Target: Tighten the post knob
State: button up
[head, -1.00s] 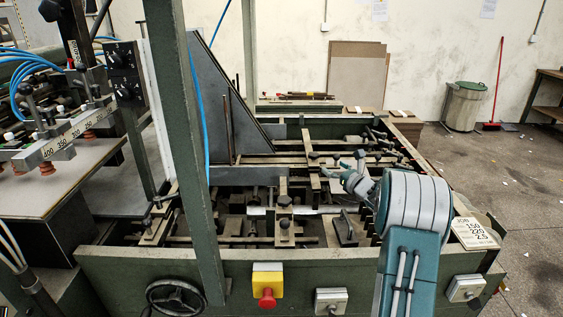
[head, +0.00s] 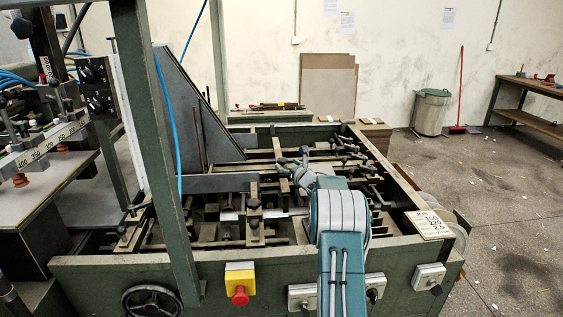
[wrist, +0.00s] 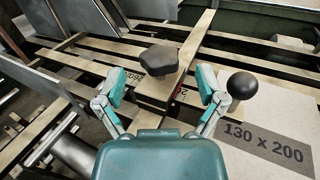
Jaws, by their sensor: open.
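A black lobed knob (wrist: 158,59) sits on top of a post on a flat bar in the wrist view. My gripper (wrist: 160,75) is open, with one teal finger pad on each side of the picture line to the knob. The pads appear apart from the knob, which lies just beyond the fingertips. In the head view my gripper (head: 295,164) is over the right part of the feeder bed, and I cannot tell this knob from the other dark knobs there.
A black ball handle (wrist: 243,85) stands close to the right finger. A board marked 130 x 200 (wrist: 266,142) lies at right. The feeder frame (head: 120,275) carries a red stop button (head: 239,295). A green upright (head: 160,150) stands left. Open floor lies right.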

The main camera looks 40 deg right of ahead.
aim_at(285, 162)
jog(key=shift+w, duration=1.05)
jog(key=shift+w+d+f, duration=0.1)
jog(key=shift+w+d, duration=0.2)
jog(key=shift+w, duration=0.4)
jog(key=shift+a, duration=0.15)
jog(key=c, duration=1.2)
